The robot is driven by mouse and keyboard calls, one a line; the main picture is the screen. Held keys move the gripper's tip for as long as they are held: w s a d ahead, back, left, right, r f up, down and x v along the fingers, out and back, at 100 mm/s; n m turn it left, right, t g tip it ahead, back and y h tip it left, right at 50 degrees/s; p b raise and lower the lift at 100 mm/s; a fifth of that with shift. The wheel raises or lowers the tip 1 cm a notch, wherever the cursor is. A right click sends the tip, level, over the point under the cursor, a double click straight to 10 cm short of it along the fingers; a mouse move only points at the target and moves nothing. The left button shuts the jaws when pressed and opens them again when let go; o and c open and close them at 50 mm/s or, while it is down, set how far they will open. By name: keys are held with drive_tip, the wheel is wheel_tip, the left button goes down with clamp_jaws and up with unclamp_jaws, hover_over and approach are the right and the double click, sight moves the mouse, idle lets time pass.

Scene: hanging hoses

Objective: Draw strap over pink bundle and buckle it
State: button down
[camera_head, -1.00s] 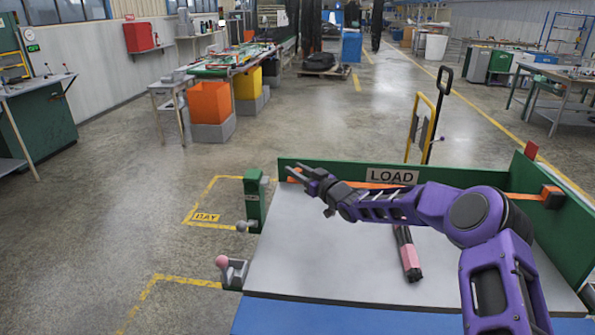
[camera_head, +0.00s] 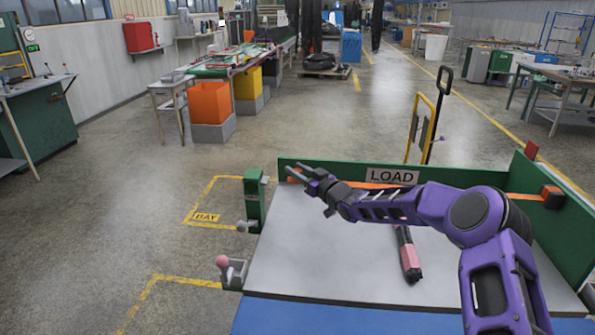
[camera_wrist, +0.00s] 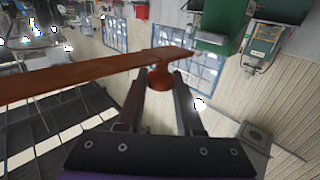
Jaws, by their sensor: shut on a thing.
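An orange strap (camera_head: 522,196) runs from an orange and black block (camera_head: 552,196) at the right wall, behind my arm, to my gripper (camera_head: 300,174). In the wrist view, the strap (camera_wrist: 80,80) comes in from the left, and the knob under its end (camera_wrist: 159,76) sits between the fingers of my gripper (camera_wrist: 158,82). My gripper is shut on it near the tray's back left corner. The pink bundle (camera_head: 410,258), dark with a pink band, lies on the grey tray. My arm hides its far end. A green post (camera_head: 254,200) stands left of the tray, near my gripper; I cannot tell whether it is the buckle.
The grey tray (camera_head: 310,260) has a green back wall with a LOAD sign (camera_head: 391,176). A pink-knobbed lever (camera_head: 222,262) and a grey ball (camera_head: 242,226) stand at its left edge. A yellow-framed trolley (camera_head: 420,125) stands behind. The tray's left half is clear.

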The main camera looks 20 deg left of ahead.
sight(267, 179)
drive_tip(key=a+b, duration=0.1)
drive_tip(key=a, duration=0.2)
drive_tip(key=s+a+b, duration=0.1)
drive_tip(key=a+b, duration=0.1)
drive_tip(key=a, duration=0.1)
drive_tip(key=s+a+b, duration=0.1)
drive_tip(key=a+b, duration=0.1)
drive_tip(key=a, duration=0.1)
drive_tip(key=shift+s, duration=0.1)
drive_tip(key=shift+r, duration=0.1)
drive_tip(key=c, duration=0.5)
unclamp_jaws()
drive_tip(key=shift+a, duration=0.2)
drive_tip(key=shift+c, duration=0.2)
drive_tip(key=shift+d, duration=0.1)
drive_tip(key=v, duration=1.7)
drive_tip(key=shift+s+p, duration=0.25)
drive_tip(key=shift+p, duration=0.05)
drive_tip(key=shift+d, duration=0.1)
